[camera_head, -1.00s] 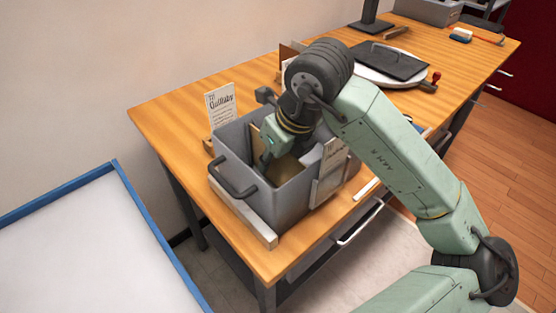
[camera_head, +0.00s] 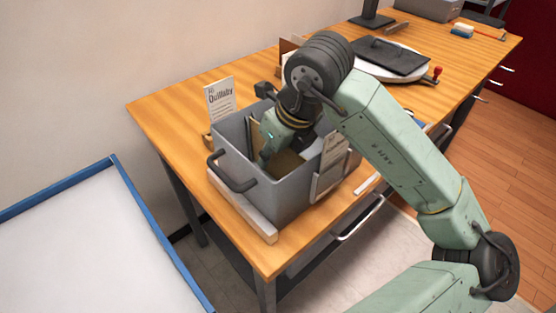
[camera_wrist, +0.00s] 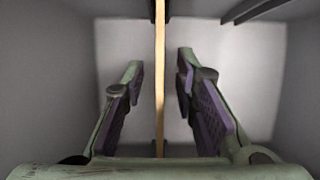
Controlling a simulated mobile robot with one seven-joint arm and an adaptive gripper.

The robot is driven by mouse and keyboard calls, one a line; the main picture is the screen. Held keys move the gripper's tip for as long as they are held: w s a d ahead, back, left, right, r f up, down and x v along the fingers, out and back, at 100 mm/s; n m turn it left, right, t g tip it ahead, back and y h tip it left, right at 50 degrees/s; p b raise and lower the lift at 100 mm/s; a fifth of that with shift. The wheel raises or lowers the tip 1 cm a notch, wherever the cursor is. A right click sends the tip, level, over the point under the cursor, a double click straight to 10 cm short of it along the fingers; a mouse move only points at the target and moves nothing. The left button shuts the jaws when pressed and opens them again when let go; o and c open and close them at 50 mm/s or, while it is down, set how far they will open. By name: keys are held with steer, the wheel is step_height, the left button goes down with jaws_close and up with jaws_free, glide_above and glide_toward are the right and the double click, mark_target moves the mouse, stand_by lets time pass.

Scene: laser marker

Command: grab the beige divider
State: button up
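The beige divider (camera_wrist: 160,75) shows in the wrist view as a thin upright strip seen edge-on, running down the middle between my two fingers. In the head view the divider (camera_head: 254,134) stands inside the grey bin, partly hidden by my gripper. My gripper (camera_wrist: 160,95) is open, reaching down into the bin, with one purple-padded finger on each side of the divider and a visible gap on both sides. In the head view my gripper (camera_head: 268,152) shows inside the bin; its fingertips are hard to make out there.
The grey bin (camera_head: 292,192) has handles and a printed card on its front right side. Its walls are close around my gripper. Another card (camera_head: 220,98) stands behind it. A white dish with a dark board (camera_head: 390,58) lies farther back. A blue-edged white surface (camera_head: 85,240) is at left.

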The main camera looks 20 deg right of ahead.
steer(key=shift+f, duration=0.1)
stand_by(0.3)
jaws_close()
stand_by(0.4)
